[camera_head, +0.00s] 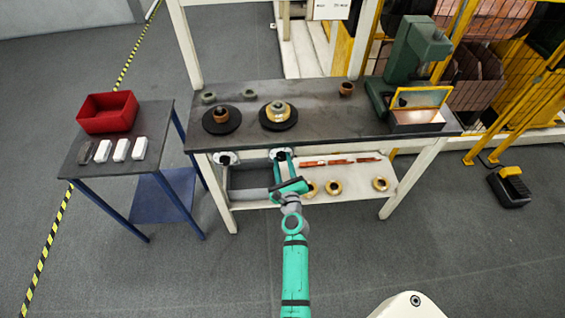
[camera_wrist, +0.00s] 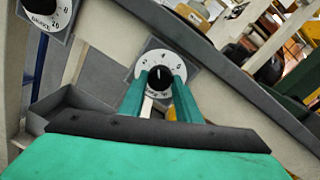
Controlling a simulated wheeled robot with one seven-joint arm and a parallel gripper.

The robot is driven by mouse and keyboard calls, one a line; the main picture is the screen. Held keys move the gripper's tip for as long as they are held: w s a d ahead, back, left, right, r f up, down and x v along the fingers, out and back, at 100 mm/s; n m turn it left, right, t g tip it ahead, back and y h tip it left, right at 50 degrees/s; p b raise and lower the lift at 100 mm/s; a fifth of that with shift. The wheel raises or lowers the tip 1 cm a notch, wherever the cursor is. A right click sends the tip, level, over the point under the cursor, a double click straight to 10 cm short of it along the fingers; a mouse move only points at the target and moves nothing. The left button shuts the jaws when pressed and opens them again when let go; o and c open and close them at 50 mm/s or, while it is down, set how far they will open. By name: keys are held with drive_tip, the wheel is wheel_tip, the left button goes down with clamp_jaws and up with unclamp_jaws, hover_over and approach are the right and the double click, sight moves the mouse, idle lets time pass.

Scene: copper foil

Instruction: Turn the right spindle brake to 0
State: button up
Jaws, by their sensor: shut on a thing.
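The right spindle brake is a round white dial with a black knob (camera_wrist: 160,79), on the front edge of the dark workbench. Its white face (camera_wrist: 160,60) shows numbers around the rim, with 4 near the top. My gripper (camera_wrist: 161,84) has its two green fingers on either side of the knob and is shut on it. The knob's pointer is too hard to make out. In the head view my gripper (camera_head: 281,160) reaches the right dial (camera_head: 280,152) from the front. The left brake dial (camera_head: 226,158) is free; it also shows in the wrist view (camera_wrist: 48,12).
On the bench top (camera_head: 320,115) stand two dark discs with parts, a green machine (camera_head: 415,50) and an open lit box (camera_head: 417,118). A lower shelf (camera_head: 350,178) holds several brass rings. A side table at left holds a red bin (camera_head: 107,112).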

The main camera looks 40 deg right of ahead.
drive_tip(key=n, duration=0.6)
drive_tip(key=shift+w+a+g, duration=0.1)
drive_tip(key=shift+a+g, duration=0.1)
drive_tip(key=shift+g, duration=0.1)
drive_tip(key=n, duration=0.3)
drive_tip(key=shift+r+n, duration=0.1)
drive_tip(key=shift+n, duration=0.2)
drive_tip(key=n, duration=0.5)
drive_tip(key=shift+g+h, duration=0.3)
drive_tip(key=shift+h, duration=0.1)
drive_tip(key=shift+n, duration=1.9)
drive_tip(key=shift+r, duration=0.1)
drive_tip(key=o, duration=1)
drive_tip(key=shift+o, duration=0.3)
drive_tip(key=shift+h, duration=0.3)
